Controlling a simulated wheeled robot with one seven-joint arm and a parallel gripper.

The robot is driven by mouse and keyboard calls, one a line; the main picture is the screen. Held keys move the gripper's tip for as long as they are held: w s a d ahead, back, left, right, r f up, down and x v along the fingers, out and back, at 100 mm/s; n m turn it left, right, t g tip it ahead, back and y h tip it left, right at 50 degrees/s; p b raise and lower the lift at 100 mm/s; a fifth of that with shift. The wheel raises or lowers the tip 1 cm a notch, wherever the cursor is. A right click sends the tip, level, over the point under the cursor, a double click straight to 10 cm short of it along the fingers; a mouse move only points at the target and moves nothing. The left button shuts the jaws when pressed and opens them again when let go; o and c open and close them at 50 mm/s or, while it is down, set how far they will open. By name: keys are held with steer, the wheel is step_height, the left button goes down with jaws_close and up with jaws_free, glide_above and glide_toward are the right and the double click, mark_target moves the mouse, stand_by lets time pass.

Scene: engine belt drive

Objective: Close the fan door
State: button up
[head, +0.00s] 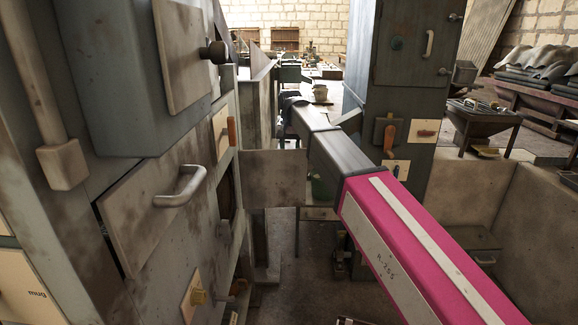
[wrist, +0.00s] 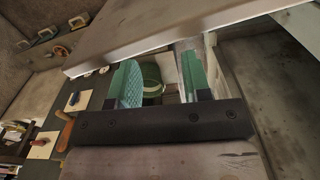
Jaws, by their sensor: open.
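A plain worn grey panel (head: 275,178), which looks to be the fan door, stands swung out from the left cabinet beside a dark opening (head: 227,196). No label confirms it. My arm passes on the panel's right and reaches beyond it; my gripper's fingers cannot be made out in the head view. In the wrist view, my gripper (wrist: 160,66) is open, its two green fingers apart with nothing held. A long grey-brown panel edge (wrist: 180,25) crosses just beyond the fingertips. I cannot tell whether they touch it, or whether it is the same panel.
The left cabinet has a handled panel (head: 150,205) with a dark gap along its left edge. A tall grey cabinet (head: 405,80) stands right of my arm. A green bucket (wrist: 152,88) shows between the fingers, farther off. Floor (head: 290,285) is open between the cabinets.

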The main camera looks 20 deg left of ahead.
mark_target(290, 165)
step_height(290, 165, down, 7)
steer(key=shift+f, duration=0.1)
stand_by(0.4)
jaws_close()
